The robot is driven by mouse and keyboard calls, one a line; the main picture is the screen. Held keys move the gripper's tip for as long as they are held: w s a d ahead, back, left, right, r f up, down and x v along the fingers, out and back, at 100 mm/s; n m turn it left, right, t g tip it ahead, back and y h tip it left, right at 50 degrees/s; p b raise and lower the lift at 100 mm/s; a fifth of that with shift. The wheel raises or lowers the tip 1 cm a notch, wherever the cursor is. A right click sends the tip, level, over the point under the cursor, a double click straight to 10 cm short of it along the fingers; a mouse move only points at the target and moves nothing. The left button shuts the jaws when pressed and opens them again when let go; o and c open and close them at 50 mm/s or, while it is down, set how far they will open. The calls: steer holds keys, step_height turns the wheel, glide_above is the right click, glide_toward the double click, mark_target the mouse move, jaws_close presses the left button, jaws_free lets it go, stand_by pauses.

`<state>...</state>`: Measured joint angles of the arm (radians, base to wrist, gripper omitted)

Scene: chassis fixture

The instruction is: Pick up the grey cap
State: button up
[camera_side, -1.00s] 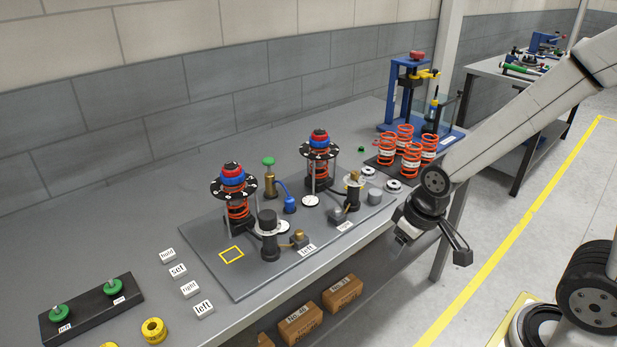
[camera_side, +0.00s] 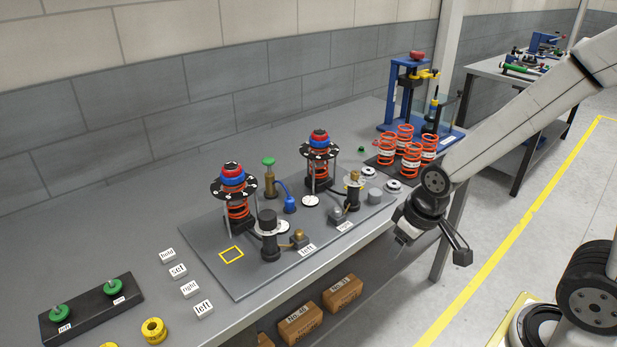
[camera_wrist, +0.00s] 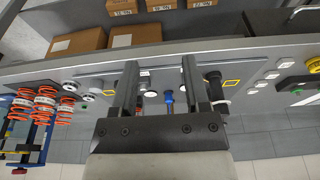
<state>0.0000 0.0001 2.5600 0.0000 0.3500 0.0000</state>
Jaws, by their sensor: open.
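A small grey cylinder (camera_side: 375,196), which looks like the grey cap, stands near the right end of the grey fixture plate (camera_side: 215,268) in the side view. I cannot pick it out surely in the wrist view. My gripper (camera_side: 402,240) hangs to the right of it, in front of the table's front edge and apart from everything. In the wrist view my gripper (camera_wrist: 159,70) has its two dark fingers spread wide with nothing held between them.
Two spring assemblies (camera_side: 237,205) stand on the plate, with a black-capped post (camera_side: 268,235) in front. Loose orange springs (camera_side: 411,160) and a blue press (camera_side: 392,95) are behind my gripper. Cardboard boxes (camera_side: 300,325) sit on the lower shelf.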

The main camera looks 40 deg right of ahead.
steer(key=o, duration=0.5)
steer(key=shift+c, duration=0.2)
steer(key=n+g, duration=0.3)
steer(key=n, duration=0.6)
glide_above(374, 192)
step_height(374, 192, down, 4)
steer(key=shift+a+r, duration=0.1)
steer(key=shift+r, duration=0.05)
steer(key=shift+f, duration=1.35)
